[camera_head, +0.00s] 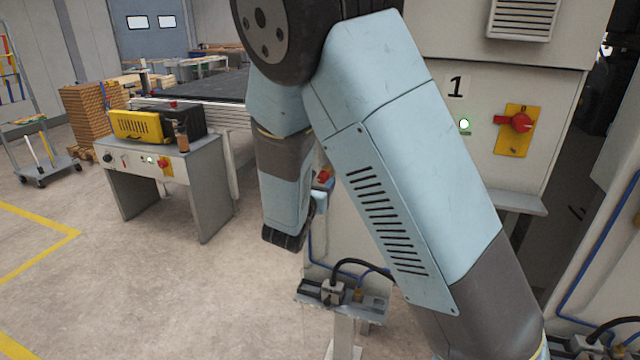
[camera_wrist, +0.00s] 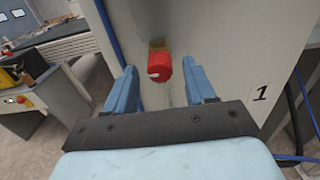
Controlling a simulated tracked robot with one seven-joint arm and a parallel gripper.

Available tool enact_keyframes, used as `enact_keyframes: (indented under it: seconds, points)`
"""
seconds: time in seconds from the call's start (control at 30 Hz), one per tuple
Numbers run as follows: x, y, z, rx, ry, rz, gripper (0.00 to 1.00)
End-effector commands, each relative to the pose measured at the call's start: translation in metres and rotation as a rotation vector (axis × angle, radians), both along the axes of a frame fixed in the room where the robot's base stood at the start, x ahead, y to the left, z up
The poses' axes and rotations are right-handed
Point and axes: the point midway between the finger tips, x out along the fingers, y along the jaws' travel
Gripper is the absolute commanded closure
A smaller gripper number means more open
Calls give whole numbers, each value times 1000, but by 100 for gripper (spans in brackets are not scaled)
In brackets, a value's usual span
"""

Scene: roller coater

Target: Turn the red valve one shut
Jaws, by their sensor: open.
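The red valve (camera_wrist: 159,66) is on the side panel of the grey-white machine in the wrist view. It has a round red knob with a pale notch and a brass-coloured part behind it. My gripper (camera_wrist: 163,82) is open, with one blue finger on each side below the valve and a gap between them. I cannot tell whether the fingertips reach around the knob. In the head view a small red part of the valve (camera_head: 324,175) shows past my gripper (camera_head: 318,190), and my arm hides much of the rest.
A small shelf with cables (camera_head: 340,300) stands below my arm. A control desk (camera_head: 170,165) stands left. Floor between is clear.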

Motion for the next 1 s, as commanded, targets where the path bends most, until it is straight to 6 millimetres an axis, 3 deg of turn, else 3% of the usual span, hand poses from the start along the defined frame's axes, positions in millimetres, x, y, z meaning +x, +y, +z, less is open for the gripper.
enact_keyframes:
  seconds: [0.3, 0.87, 1.0]
  points:
    - [2, -1, 0, 0, 0, -1, 45]
    - [2, -2, 0, 0, 0, -2, 98]
    - [2, -2, 0, 2, -1, -2, 100]
